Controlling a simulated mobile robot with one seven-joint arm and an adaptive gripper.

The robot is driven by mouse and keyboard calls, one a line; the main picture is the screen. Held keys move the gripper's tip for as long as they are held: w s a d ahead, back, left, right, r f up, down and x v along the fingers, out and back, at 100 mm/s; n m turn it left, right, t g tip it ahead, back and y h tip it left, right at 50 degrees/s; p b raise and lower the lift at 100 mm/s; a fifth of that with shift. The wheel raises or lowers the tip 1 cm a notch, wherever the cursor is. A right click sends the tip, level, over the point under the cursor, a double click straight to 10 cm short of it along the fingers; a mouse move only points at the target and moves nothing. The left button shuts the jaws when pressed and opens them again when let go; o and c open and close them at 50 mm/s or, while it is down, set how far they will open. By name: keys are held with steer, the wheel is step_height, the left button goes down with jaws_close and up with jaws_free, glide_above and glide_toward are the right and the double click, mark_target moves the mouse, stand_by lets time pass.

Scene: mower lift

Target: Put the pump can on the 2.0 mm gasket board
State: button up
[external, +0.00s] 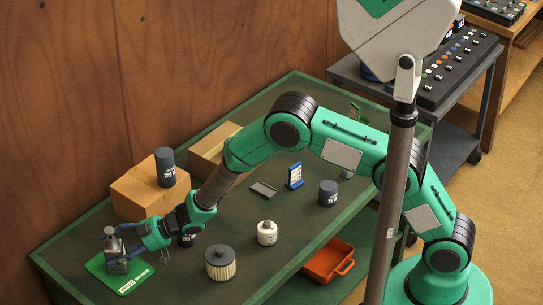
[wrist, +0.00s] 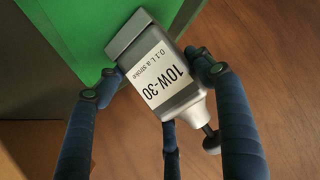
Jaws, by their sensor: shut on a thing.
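The pump can (external: 115,252) is a grey metal can with a pump top. In the wrist view the pump can (wrist: 165,75) has a white label reading "10W-30" and "0.1 L a stroke". My gripper (external: 122,244) is shut on its body, with dark blue fingers on both sides in the wrist view (wrist: 154,68). A green board (external: 103,269) with a small white label lies at the bench's left end; it also shows in the wrist view (wrist: 72,30). The board's label is too small to read.
Cardboard boxes (external: 137,195) stand behind, one with a dark can (external: 165,168) on top. An orange bin (external: 325,263) is lower.

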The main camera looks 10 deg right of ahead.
steer(key=o, duration=1.9)
steer(key=shift+f, duration=0.1)
steer(key=shift+o, duration=0.2)
steer(key=shift+v, duration=0.9)
steer(key=p+v, duration=0.1)
steer(key=v, duration=0.9)
steer(key=shift+p, duration=0.35)
steer(key=shift+d, duration=0.15)
